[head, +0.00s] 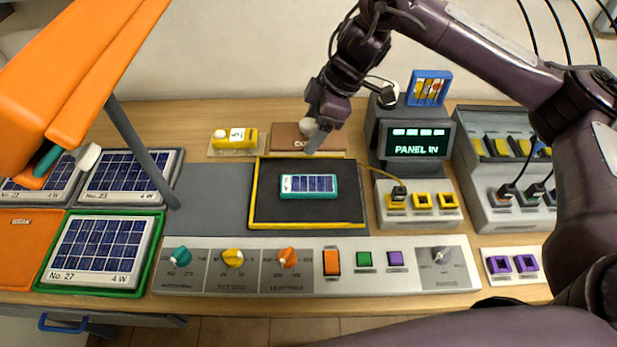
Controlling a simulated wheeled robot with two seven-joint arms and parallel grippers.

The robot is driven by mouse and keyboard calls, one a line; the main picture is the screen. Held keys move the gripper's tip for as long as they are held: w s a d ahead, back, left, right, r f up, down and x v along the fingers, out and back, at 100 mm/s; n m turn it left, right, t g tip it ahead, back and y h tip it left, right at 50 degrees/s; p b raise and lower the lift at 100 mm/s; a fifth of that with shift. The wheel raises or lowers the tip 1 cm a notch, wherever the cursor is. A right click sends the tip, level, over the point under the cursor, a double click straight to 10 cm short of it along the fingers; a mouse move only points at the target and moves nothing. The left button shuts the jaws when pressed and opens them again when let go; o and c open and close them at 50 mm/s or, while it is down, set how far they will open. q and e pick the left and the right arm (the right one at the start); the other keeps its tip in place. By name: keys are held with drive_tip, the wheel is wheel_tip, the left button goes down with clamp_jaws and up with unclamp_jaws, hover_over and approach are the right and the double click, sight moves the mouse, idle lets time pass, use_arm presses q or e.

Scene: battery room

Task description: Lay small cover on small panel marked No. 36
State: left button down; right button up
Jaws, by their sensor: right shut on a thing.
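The small cover (284,143) is a brown flat piece with a white knob and partly hidden lettering. It is at the tan pad behind the dark tray; I cannot tell whether it touches the pad. My right gripper (313,131) is over its right part, shut on its white knob. A small blue solar panel (308,185) with a teal frame lies uncovered in the yellow-edged dark tray (256,205), in front of the gripper. Its number is not readable. My left gripper is not in view.
A yellow block (234,141) with a knob stands left of the cover. A display (418,142) reads "PANEL IN". Larger panels, one marked No. 27 (97,249), lie at left. A control strip (220,284) runs along the front. An orange hood (70,80) overhangs the left.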

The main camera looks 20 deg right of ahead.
drive_tip(key=p, duration=0.1)
hover_over(307, 184)
drive_tip(key=d, duration=0.1)
drive_tip(key=f, duration=1.1)
drive_tip(key=shift+s+d, duration=0.15)
drive_tip(key=shift+d, duration=0.05)
wheel_tip(307, 184, down, 4)
drive_tip(key=shift+r+p, duration=0.1)
drive_tip(key=shift+p, duration=0.3)
drive_tip(key=shift+f, duration=0.5)
drive_tip(key=shift+f, duration=0.1)
drive_tip(key=o, duration=1)
